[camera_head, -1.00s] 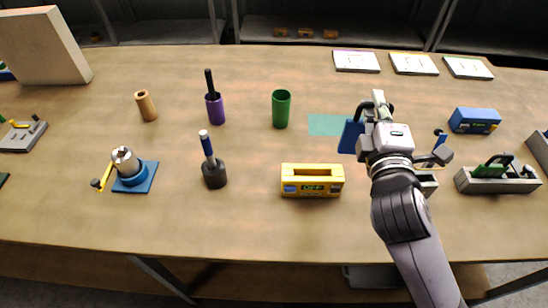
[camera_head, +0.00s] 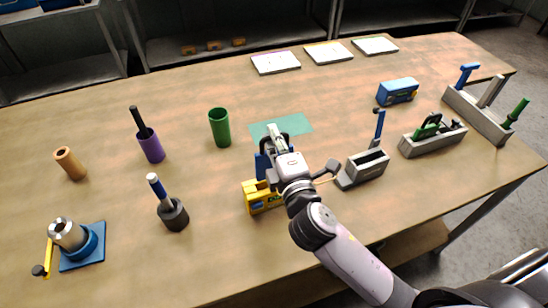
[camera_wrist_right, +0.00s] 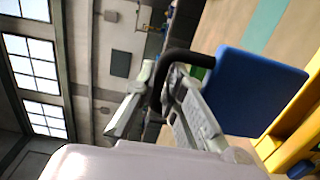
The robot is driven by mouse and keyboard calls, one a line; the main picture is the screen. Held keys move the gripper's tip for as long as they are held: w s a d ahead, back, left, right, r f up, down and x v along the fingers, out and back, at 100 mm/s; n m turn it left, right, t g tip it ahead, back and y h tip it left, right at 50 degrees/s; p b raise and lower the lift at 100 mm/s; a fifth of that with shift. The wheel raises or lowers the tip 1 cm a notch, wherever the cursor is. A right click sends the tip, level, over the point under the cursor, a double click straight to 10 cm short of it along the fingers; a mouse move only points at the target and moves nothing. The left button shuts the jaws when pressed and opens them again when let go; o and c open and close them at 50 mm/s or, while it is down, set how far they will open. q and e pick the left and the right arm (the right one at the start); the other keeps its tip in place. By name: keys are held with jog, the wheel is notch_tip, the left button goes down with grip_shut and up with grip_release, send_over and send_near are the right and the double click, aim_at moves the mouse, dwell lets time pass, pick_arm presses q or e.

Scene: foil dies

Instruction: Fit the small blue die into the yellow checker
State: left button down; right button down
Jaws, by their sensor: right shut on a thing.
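The small blue die (camera_wrist_right: 255,90) is a flat blue plate with a black loop handle (camera_wrist_right: 178,62). My right gripper (camera_head: 275,138) is shut on that handle. In the head view the blue plate (camera_head: 262,166) shows beside the gripper, at the back edge of the yellow checker (camera_head: 262,203). The checker stands on the table, its right part hidden by my arm. In the wrist view the yellow checker (camera_wrist_right: 298,118) lies close beside the plate; I cannot tell whether they touch. Its slot is mostly hidden. My left gripper is out of view.
A teal mat (camera_head: 297,124) lies behind the gripper. A green cup (camera_head: 220,128) and a dark holder (camera_head: 173,214) stand left. A grey slotted block (camera_head: 363,168), a grey tray (camera_head: 432,144) and a blue box (camera_head: 397,91) stand right.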

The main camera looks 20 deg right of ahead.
aim_at(263, 162)
jog(key=shift+f, duration=0.85)
jog(key=shift+f+b, duration=0.55)
jog(key=shift+f, duration=1.65)
jog(key=shift+f, duration=0.2)
jog(key=c, duration=1.7)
grip_release()
